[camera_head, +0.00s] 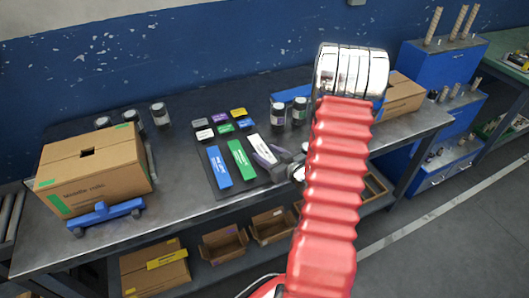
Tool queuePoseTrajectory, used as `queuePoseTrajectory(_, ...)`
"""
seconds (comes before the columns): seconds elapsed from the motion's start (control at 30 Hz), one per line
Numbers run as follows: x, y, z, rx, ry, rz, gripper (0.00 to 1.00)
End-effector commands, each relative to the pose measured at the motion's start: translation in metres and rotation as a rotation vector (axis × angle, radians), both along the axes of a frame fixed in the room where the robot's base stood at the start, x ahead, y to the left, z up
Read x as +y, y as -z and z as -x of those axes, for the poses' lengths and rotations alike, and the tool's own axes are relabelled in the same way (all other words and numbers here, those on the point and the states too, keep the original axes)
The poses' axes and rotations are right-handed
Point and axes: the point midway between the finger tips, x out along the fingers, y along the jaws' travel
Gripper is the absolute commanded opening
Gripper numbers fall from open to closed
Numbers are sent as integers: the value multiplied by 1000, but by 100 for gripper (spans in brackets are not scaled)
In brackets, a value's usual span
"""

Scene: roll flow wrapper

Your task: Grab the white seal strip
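The white seal strip (260,146) is a long white bar with small dark print. My gripper (277,157) is low over the bench, right beside the right edge of the white strip. My red arm covers part of it, and the fingers are small and dark. I cannot tell whether they touch the strip or how far apart they are.
Small coloured blocks (221,117) lie behind the strips. Jars (278,113) stand behind, left of my arm. A cardboard box (95,165) with a blue tape dispenser (105,214) fills the bench's left. Another box (402,94) is at right. The bench front (190,210) is clear.

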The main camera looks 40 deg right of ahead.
Motion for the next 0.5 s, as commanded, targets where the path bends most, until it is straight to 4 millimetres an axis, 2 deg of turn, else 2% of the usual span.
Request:
queuePoseTrajectory(0.07,0,0,0,0,0,0,44)
queuePoseTrajectory(0.5,0,0,0,0,0,0,13)
